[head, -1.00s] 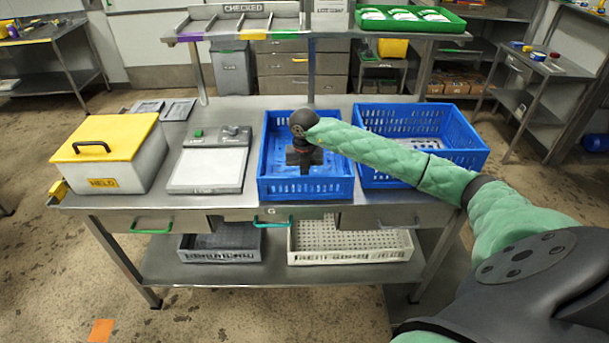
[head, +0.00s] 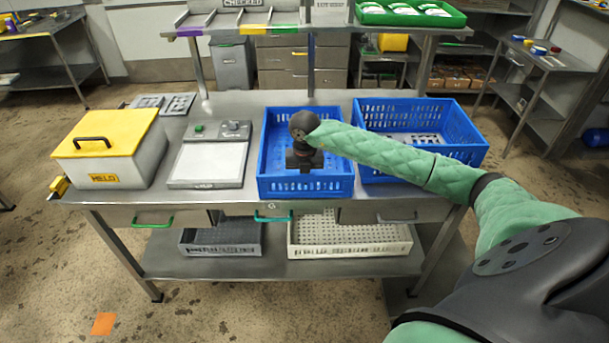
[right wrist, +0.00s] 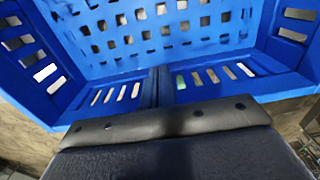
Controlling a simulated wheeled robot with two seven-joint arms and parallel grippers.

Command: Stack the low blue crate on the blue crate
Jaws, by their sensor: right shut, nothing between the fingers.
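The low blue crate (head: 306,187) stands on the steel table, in the middle. The blue crate (head: 425,177) stands to its right on the same table; it looks deeper. My right gripper (head: 304,167) points down over the front part of the low blue crate. In the right wrist view its dark fingers (right wrist: 158,85) are together and empty, in front of the slotted blue crate side (right wrist: 125,92). I cannot tell whether they touch it. My left gripper is not in view.
A grey scale (head: 209,163) and a yellow-lidded box (head: 108,145) stand left on the table (head: 270,100). Grey (head: 222,247) and white (head: 350,248) crates lie on the lower shelf. A raised shelf with a green tray (head: 410,14) runs along the back.

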